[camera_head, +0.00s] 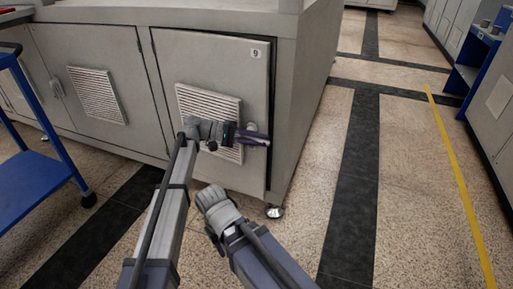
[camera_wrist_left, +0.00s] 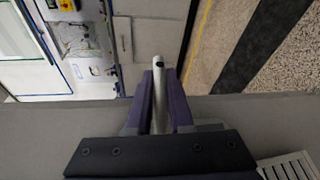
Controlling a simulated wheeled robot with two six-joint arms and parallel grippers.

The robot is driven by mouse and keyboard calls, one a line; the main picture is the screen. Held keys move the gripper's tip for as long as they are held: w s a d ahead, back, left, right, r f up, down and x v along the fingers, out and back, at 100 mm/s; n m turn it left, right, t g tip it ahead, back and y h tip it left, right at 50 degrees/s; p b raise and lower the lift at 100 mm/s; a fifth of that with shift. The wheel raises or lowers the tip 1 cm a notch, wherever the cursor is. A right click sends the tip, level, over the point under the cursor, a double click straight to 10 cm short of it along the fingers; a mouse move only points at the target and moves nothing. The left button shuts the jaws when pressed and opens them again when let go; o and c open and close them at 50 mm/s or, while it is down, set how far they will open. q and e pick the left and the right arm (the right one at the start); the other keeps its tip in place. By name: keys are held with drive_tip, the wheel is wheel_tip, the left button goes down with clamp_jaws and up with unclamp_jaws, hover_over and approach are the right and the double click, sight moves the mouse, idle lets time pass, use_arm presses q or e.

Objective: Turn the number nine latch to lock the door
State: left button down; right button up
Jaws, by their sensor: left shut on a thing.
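The number nine door (camera_head: 212,70) is a grey panel with a vent grille and a small "9" label (camera_head: 256,53) at its upper right. The latch (camera_head: 266,141) is a small light handle at the door's right edge, mostly hidden by my gripper. My left gripper (camera_head: 257,137) reaches it from the left and is shut on it. In the left wrist view the latch (camera_wrist_left: 128,45) shows as a pale bar between the two purple fingers. My right arm ends low in the head view, with its fingers out of sight.
A blue cart (camera_head: 35,178) stands at the left. Another vented door (camera_head: 97,95) is left of door nine. A levelling foot (camera_head: 274,212) stands below the cabinet corner. The speckled floor to the right is clear, with a yellow line (camera_head: 459,180).

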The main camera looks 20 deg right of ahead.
use_arm(q)
drive_tip(key=shift+r+h+b, duration=0.1)
drive_tip(key=shift+h+b, duration=0.2)
drive_tip(key=shift+b, duration=0.1)
drive_tip(key=shift+r, duration=0.1)
drive_tip(key=c, duration=0.8)
unclamp_jaws()
drive_tip(key=v, duration=0.8)
